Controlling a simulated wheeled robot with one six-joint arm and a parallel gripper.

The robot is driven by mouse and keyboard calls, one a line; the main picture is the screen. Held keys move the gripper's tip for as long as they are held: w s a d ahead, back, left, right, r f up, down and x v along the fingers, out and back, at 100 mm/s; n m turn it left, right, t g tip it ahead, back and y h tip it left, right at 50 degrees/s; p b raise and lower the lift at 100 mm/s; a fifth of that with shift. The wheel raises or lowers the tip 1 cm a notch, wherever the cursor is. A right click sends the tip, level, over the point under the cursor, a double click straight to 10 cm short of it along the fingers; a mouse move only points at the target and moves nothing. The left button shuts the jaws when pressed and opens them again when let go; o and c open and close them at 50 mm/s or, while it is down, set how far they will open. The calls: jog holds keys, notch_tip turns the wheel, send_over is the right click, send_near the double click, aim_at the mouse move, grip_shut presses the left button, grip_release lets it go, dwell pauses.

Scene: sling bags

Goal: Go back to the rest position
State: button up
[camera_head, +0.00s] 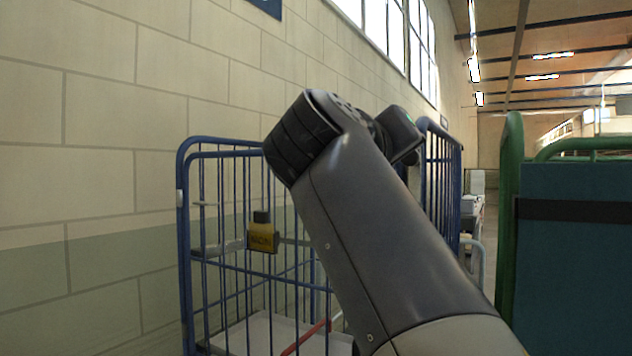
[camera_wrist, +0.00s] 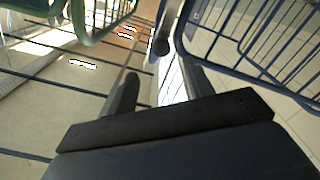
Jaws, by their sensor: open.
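My gripper (camera_wrist: 162,82) shows in the wrist view with its two dark fingers apart and nothing seen held between them. In the head view my grey arm reaches up from the lower right, and the gripper itself is hidden behind its black joints. Blue cage bars stand close around the gripper in the wrist view.
A blue cage trolley (camera_head: 183,250) stands by the block wall (camera_head: 90,120), with a small yellow and black item (camera_head: 262,238) on its bars. At the right is a green frame (camera_head: 511,200) with a teal panel (camera_head: 570,270). An aisle lies behind.

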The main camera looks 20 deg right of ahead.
aim_at(409, 157)
jog(key=p+x, duration=0.2)
jog(key=x, duration=0.8)
jog(key=shift+w+d+p, duration=0.3)
jog(key=shift+a, duration=0.15)
jog(key=b+v, duration=0.3)
jog(key=v, duration=0.7)
jog(key=shift+n, duration=0.3)
jog(key=p+x, duration=0.3)
jog(key=x, duration=0.7)
jog(key=shift+w+r+p, duration=0.15)
jog(key=shift+w+p, duration=0.15)
jog(key=shift+p, duration=0.1)
jog(key=shift+w+a+n, duration=0.4)
jog(key=shift+a+n, duration=0.05)
jog(key=shift+n, duration=0.25)
jog(key=shift+f, duration=0.25)
